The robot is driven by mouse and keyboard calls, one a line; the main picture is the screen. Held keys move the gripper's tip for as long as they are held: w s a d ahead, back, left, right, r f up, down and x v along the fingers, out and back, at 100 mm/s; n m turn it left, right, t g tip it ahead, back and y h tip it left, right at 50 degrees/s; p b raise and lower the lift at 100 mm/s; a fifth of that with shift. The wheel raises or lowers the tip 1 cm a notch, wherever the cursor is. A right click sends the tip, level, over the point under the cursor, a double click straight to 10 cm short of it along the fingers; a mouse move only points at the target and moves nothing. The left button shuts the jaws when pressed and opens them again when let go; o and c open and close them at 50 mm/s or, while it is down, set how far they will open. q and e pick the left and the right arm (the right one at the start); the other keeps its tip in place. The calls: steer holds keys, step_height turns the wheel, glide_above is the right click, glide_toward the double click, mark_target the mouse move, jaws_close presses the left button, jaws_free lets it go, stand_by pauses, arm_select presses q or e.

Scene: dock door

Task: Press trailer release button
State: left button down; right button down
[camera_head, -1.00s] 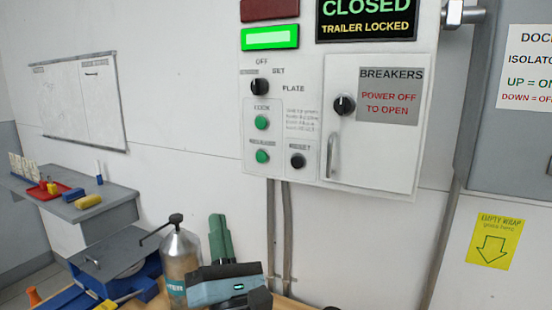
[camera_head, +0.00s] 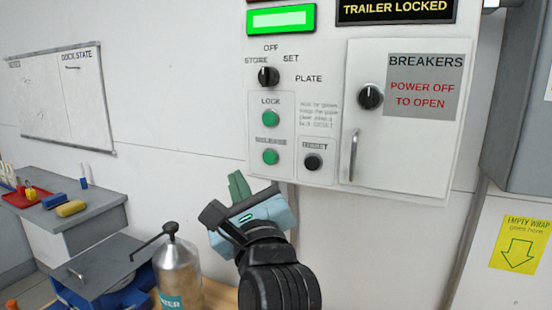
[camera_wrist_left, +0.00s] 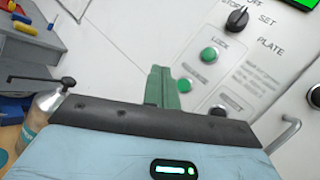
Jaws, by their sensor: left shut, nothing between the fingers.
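The green release button (camera_head: 270,157) is on the white control panel (camera_head: 335,140), under the green lock button (camera_head: 270,118) and left of the black reset button (camera_head: 313,162). My left gripper (camera_head: 237,180) has green fingers, shut and empty, pointing up below and left of the release button in the head view. In the left wrist view the fingertips (camera_wrist_left: 160,72) appear just left of the release button (camera_wrist_left: 184,85). I cannot tell the depth gap; no touch is visible. My right gripper is not in view.
A black selector knob (camera_head: 268,76) and a lit green indicator (camera_head: 281,19) are above the buttons. A breaker door with a handle (camera_head: 353,155) is to the right. A metal pump bottle (camera_head: 178,272) stands close left of my arm.

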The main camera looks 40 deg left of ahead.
mark_target(269, 158)
arm_select(q)
steer(key=shift+w+d, duration=0.1)
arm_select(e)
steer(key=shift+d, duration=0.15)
